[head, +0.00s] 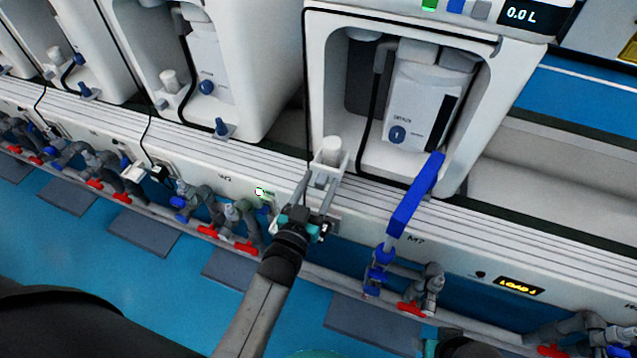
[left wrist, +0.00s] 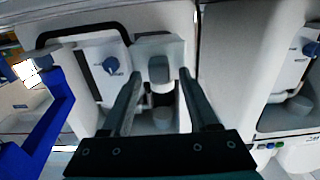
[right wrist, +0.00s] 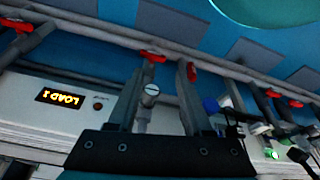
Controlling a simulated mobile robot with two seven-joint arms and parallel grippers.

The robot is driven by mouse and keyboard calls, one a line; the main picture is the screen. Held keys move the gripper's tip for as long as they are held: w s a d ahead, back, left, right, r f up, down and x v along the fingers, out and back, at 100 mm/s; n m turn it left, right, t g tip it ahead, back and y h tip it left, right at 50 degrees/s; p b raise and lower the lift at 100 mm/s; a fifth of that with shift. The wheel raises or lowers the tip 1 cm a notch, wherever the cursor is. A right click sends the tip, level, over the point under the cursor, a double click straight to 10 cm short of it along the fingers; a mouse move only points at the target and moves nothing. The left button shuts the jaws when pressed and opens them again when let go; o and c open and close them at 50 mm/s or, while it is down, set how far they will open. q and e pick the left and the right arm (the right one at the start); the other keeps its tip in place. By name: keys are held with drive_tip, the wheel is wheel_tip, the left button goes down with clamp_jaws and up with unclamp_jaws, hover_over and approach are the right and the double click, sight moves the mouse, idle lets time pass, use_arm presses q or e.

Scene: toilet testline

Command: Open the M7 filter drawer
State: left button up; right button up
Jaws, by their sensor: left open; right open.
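The M7 station (head: 318,70) is a white housing with an open alcove. Inside is a white unit (head: 415,115) with a dark blue knob, which also shows in the left wrist view (left wrist: 110,66). I cannot tell for sure which part is the filter drawer. A small white block with a rounded top (head: 331,152) stands at the alcove's front left.
A long blue bar (head: 413,200) slants up in front of the M7 alcove, right of my left gripper. Pipes with red valve handles (head: 411,309) run below the bench front. A lit yellow display (head: 519,286) is at right. Similar housings stand to the left.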

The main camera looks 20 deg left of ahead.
use_arm(q)
drive_tip(key=shift+s, duration=0.55)
drive_tip(key=s+p, duration=0.4)
drive_tip(key=s, duration=1)
drive_tip(key=shift+a, duration=0.3)
use_arm(e)
drive_tip(key=s+d+f+g, duration=0.1)
drive_tip(key=s+f, duration=0.3)
drive_tip(key=f, duration=0.4)
drive_tip(key=shift+d, duration=0.4)
